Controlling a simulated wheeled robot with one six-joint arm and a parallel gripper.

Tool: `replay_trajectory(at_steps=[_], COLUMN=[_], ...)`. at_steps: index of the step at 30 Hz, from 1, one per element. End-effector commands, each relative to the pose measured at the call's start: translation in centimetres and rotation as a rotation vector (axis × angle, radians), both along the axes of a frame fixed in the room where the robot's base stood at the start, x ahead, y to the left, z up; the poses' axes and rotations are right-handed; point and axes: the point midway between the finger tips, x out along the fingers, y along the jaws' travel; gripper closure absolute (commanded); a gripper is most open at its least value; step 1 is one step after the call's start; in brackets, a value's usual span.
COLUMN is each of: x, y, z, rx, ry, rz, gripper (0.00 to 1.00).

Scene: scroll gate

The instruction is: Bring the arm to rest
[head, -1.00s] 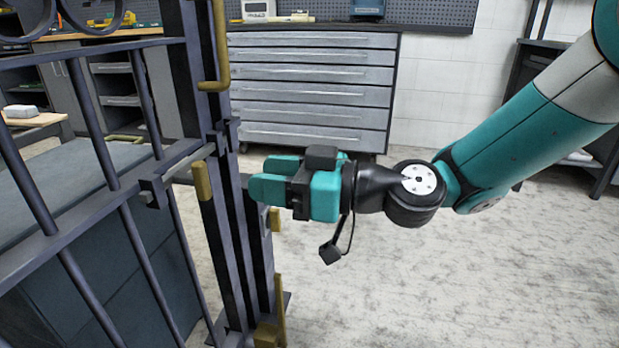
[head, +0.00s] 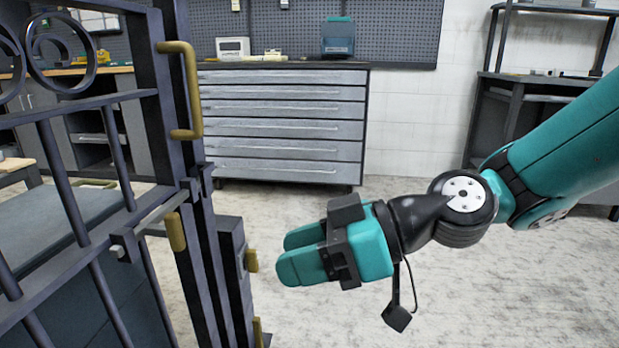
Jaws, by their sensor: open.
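My gripper (head: 284,255) is in the middle of the head view, at the end of my teal and black arm. Its two teal fingers point left toward the gate post, and they are apart with nothing between them. The dark metal gate (head: 75,115) fills the left side. A brass pull handle (head: 194,90) stands on its upright, above and left of my gripper. A brass latch piece (head: 175,231) sits lower on the gate. A small brass knob (head: 251,260) on the post is just left of my fingertips, with a gap between.
A grey drawer cabinet (head: 283,125) stands against the back wall. A dark shelf unit (head: 500,130) is at the right, behind my arm. A workbench (head: 95,72) shows behind the gate. The pale floor below and right of my gripper is clear.

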Motion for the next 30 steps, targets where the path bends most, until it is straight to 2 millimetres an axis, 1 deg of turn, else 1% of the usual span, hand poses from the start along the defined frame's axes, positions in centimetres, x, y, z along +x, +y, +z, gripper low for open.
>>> replay_trajectory(at_steps=[1,3,5,6,8,9,15,16,18,20,23,26,29,30], x=[-1.6,-3.3,-4.6,-5.3,-6.3,-6.9,-10.2,-10.4,-10.2,-10.2,-10.2,-10.2,-10.2,-10.2], y=[-1.5,-3.9,-6.0,-7.4,-9.4,-10.7,-16.9,-17.4,-17.2,-17.1,-17.1,-17.1,-17.1,-17.1], z=[1.1,0.8,0.5,0.4,0.3,0.3,0.7,1.4,3.4,4.7,7.2,10.0,13.6,15.1], rx=[-0.111,-0.272,-0.391,-0.46,-0.551,-0.606,-0.821,-0.836,-0.832,-0.832,-0.831,-0.83,-0.83,-0.83], ry=[0.045,0.14,0.214,0.261,0.326,0.368,0.568,0.587,0.586,0.585,0.583,0.583,0.582,0.582], rz=[-0.011,-0.058,-0.116,-0.162,-0.234,-0.287,-0.577,-0.603,-0.59,-0.589,-0.587,-0.586,-0.586,-0.585], gripper=[0.55,0.55,0.55,0.55,0.55,0.55,0.55,0.55,0.55,0.55,0.55,0.55,0.55,0.55])
